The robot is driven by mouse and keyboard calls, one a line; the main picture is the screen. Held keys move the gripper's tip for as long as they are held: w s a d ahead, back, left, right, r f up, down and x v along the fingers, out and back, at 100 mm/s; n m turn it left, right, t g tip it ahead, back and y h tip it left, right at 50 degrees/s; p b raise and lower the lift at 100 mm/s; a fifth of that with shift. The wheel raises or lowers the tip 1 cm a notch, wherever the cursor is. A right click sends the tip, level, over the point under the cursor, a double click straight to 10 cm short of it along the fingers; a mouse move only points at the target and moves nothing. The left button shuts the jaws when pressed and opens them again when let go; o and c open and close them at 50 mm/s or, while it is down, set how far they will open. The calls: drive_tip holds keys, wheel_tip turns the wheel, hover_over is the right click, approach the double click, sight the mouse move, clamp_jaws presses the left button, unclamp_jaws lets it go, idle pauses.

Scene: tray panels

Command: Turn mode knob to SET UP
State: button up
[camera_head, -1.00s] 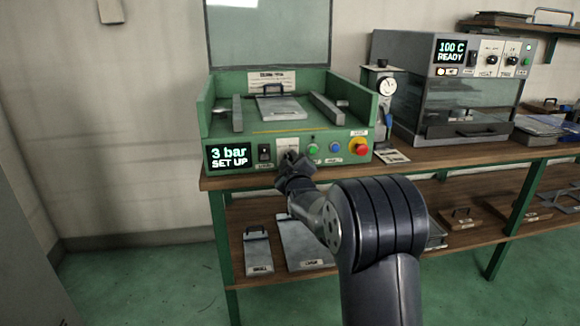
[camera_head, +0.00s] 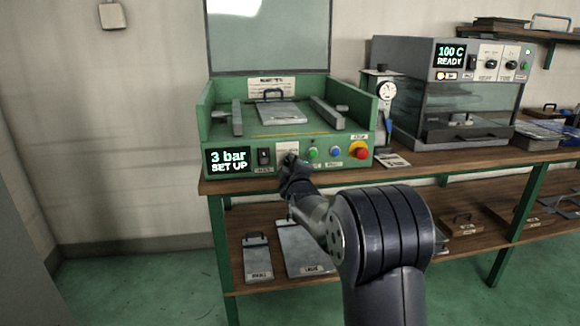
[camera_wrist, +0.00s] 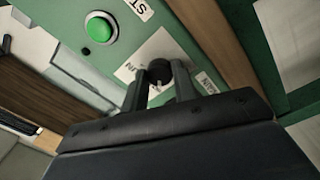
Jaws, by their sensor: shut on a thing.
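The mode knob (camera_wrist: 160,73) is a round black knob on a white label plate on the green machine's front panel. In the wrist view it sits between my two gripper fingers. My gripper (camera_wrist: 161,85) is shut on the knob; in the head view my gripper (camera_head: 291,163) covers the knob on the panel. The knob's pointer and most of the label's lettering are hidden or too small to read. The display (camera_head: 228,160) at the panel's left reads "3 bar SET UP".
Right of the knob are a green button (camera_head: 312,153), a blue button (camera_head: 336,152) and a red stop button (camera_head: 359,150). A black switch (camera_head: 264,156) lies left. A flat plate with a handle (camera_head: 283,113) rests in the tray. A grey oven-like machine (camera_head: 452,85) stands right.

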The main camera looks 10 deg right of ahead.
drive_tip(key=o, duration=1)
drive_tip(key=shift+s, duration=0.1)
drive_tip(key=s+p, duration=0.1)
drive_tip(key=s, duration=0.9)
drive_tip(key=shift+s+f, duration=0.25)
drive_tip(key=shift+s, duration=0.1)
drive_tip(key=w, duration=0.7)
drive_tip(key=w+b, duration=0.1)
drive_tip(key=w, duration=0.3)
drive_tip(key=shift+r, duration=0.25)
drive_tip(key=shift+s, duration=0.2)
